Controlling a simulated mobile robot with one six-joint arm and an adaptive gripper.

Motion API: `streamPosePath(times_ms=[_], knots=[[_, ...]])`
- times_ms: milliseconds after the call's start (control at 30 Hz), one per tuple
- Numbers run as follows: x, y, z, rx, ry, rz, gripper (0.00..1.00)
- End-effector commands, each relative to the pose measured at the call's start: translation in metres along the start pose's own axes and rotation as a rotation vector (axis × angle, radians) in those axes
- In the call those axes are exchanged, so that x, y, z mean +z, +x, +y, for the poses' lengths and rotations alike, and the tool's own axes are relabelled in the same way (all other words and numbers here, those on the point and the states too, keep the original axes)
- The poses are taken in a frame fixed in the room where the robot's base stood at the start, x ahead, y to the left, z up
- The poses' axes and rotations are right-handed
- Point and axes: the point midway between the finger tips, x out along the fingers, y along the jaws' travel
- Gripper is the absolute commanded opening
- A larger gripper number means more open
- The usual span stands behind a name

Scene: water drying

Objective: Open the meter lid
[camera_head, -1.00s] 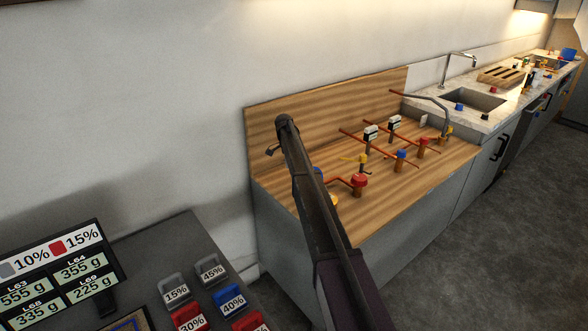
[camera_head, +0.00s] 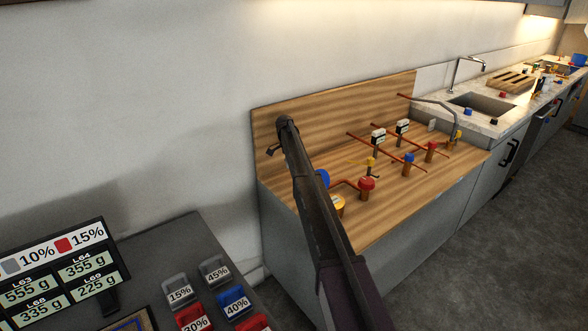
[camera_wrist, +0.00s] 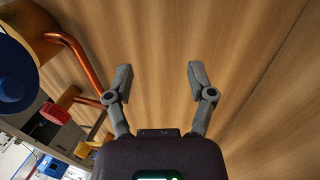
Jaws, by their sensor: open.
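A yellow-orange meter body (camera_head: 338,203) sits on the wooden bench, partly behind my arm. A round blue lid (camera_head: 324,179) stands up beside it. In the wrist view the blue lid (camera_wrist: 14,78) and the yellow-orange body (camera_wrist: 28,28) are at the left edge, cut off by the frame. My gripper (camera_wrist: 160,74) is open and empty, with plain wood in front of its fingers. The blue lid is left of the fingers and apart from them. In the head view my gripper (camera_head: 272,151) is small and dark, near the bench's wooden backboard.
A red valve cap (camera_head: 367,183) on a copper pipe is right of the meter. More pipes, valves and black-and-white gauges (camera_head: 378,138) stand farther right. A sink counter (camera_head: 480,113) lies beyond. A scale panel (camera_head: 62,262) and colored labelled blocks (camera_head: 235,301) are at the lower left.

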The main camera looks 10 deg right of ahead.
Motion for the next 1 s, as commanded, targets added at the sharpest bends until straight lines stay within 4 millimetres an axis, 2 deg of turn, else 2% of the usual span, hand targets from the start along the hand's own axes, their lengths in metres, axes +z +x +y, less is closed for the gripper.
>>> streamPosePath(times_ms=[400,867,1000], knots=[[0.0,0.0,-0.017,0.0,0.0,0.0,0.71],[0.0,0.0,-0.017,0.0,0.0,0.0,0.71],[0.004,0.002,-0.009,-0.003,-0.012,0.0,0.71]])
